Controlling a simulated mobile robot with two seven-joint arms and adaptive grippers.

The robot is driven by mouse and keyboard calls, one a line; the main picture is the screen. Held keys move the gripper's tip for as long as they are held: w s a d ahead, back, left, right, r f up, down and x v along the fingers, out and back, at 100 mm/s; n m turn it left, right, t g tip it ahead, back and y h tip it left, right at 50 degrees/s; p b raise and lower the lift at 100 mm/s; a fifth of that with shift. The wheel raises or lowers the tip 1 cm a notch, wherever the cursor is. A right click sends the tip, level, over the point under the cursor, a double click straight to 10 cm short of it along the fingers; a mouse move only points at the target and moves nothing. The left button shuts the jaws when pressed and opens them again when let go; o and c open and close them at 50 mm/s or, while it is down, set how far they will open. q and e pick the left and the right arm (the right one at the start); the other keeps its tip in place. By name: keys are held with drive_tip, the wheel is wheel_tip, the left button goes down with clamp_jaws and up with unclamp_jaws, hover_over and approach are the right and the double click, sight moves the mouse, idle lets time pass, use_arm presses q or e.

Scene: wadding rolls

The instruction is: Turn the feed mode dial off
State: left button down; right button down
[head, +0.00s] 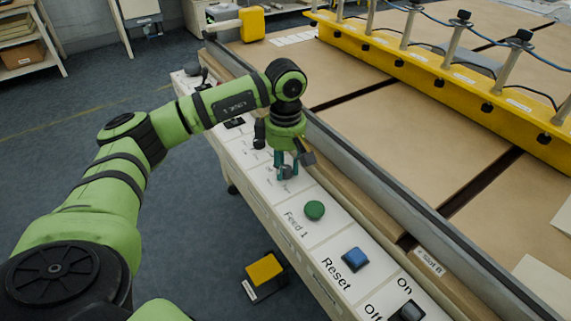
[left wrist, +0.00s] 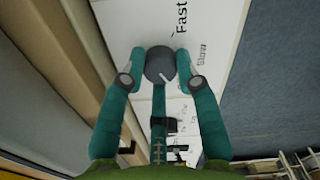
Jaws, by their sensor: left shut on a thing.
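The dial (left wrist: 160,66) is a round dark grey knob with a white pointer mark, on a white panel (left wrist: 125,25). In the left wrist view the mark slants toward the lower right. "Fast" and "Slow" are printed to its right; no "off" label is readable. My left gripper (head: 287,173) has teal fingers and points down at the panel. In the left wrist view its fingertips (left wrist: 159,67) are on both sides of the dial, shut on it. In the head view the fingers mostly hide the dial. My right gripper is not in view.
Along the panel, nearer me, are a green Feed 1 button (head: 314,210), a blue Reset button (head: 355,259) and a black On/Off switch (head: 410,311). A grey rail (head: 400,205) runs beside the panel. A yellow pedal (head: 265,270) is on the floor.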

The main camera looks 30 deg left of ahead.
sight(285, 168)
use_arm(q)
drive_tip(key=c, duration=0.9)
unclamp_jaws()
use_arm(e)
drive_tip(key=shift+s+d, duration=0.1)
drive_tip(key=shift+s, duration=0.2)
use_arm(q)
drive_tip(key=shift+r, duration=0.1)
wheel_tip(285, 168, up, 12)
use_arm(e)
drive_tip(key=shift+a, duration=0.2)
